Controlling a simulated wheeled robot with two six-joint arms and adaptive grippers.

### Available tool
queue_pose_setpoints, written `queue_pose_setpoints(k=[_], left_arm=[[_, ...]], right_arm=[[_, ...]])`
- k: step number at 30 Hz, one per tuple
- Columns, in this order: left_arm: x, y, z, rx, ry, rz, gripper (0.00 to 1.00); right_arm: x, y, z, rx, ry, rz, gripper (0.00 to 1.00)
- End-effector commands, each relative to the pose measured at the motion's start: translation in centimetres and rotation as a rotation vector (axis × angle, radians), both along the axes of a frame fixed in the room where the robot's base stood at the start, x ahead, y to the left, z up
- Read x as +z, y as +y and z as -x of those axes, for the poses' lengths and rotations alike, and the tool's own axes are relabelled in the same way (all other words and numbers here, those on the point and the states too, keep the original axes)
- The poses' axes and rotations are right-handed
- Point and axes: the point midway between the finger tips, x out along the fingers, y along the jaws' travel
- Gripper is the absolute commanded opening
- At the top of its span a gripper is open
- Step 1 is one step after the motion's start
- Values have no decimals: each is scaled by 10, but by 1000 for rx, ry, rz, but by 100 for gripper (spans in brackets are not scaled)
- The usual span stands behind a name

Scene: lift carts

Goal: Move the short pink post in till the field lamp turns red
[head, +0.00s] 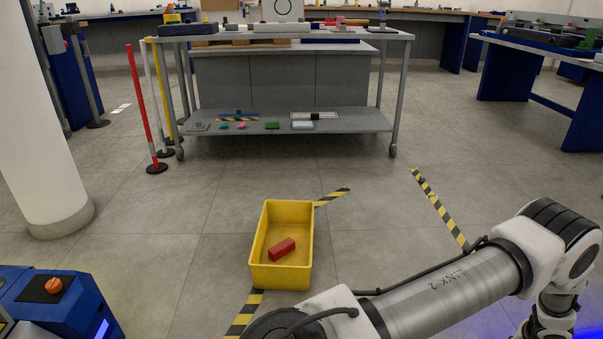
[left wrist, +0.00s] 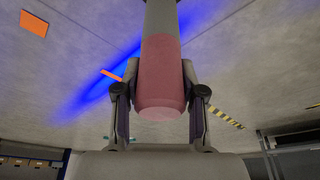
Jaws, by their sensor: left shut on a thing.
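In the left wrist view, my left gripper (left wrist: 159,84) has one finger on each side of a thick pink post (left wrist: 162,106) and is shut on it. The post's rounded pink end faces the camera, and its farther part is grey and runs out of the top of the picture. The left gripper does not show in the head view. My right arm crosses the lower right of the head view, but its gripper is out of sight. I cannot make out a field lamp in either view.
A yellow bin (head: 259,238) holding a red block (head: 282,248) stands on the floor. A grey wheeled cart (head: 346,122) with small items stands behind it. A red-and-white pole (head: 139,95) stands left of the cart. A blue unit with an orange knob (head: 53,286) is at lower left.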

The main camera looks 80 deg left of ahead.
Motion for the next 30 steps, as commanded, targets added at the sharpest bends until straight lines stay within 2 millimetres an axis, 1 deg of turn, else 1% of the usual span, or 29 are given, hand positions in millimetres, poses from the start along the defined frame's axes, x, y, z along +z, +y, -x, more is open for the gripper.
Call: queue_pose_setpoints(k=[7, 19, 20, 21, 22, 30], left_arm=[[1, 0, -1, 0, -2, -1, 0], [-4, 0, -1, 0, -2, -1, 0], [-4, 0, -1, 0, -2, -1, 43], [-4, 0, -1, 0, -2, -1, 57], [-4, 0, -1, 0, -2, -1, 68], [-6, 0, 1, 0, 1, 0, 69]], right_arm=[[0, 0, 0, 0, 0, 0, 72], [-2, 0, 0, 0, 0, 0, 72], [-2, 0, 0, 0, 0, 0, 72], [-2, 0, 0, 0, 0, 0, 72], [-2, 0, 0, 0, 0, 0, 72], [-2, 0, 0, 0, 0, 0, 72]])
